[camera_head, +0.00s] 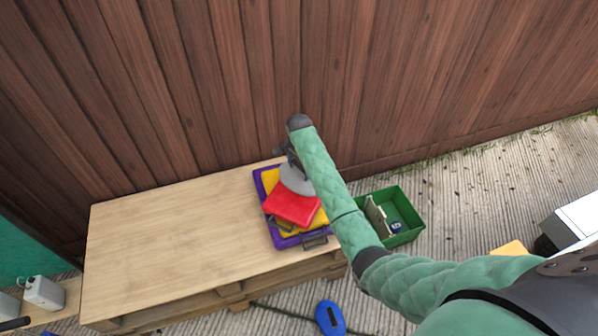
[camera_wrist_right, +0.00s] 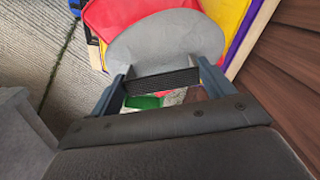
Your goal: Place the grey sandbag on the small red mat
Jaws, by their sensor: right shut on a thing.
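The grey sandbag (camera_head: 297,181) is a rounded flat bag, partly covered by my right arm. My right gripper (camera_head: 289,160) is shut on it. In the right wrist view the sandbag (camera_wrist_right: 165,42) lies between the two fingers of the gripper (camera_wrist_right: 163,84). The small red mat (camera_head: 291,208) lies slightly tilted, over a yellow layer (camera_head: 269,179) in a purple tray (camera_head: 261,200). The sandbag overlaps the far part of the red mat (camera_wrist_right: 108,14); I cannot tell whether it touches it. My left gripper is out of view.
The tray stands at the right end of a wooden pallet table (camera_head: 170,240), otherwise bare. A plank wall (camera_head: 200,90) rises close behind. A green crate (camera_head: 405,225) stands right of the table. A blue object (camera_head: 330,318) lies on the ground in front.

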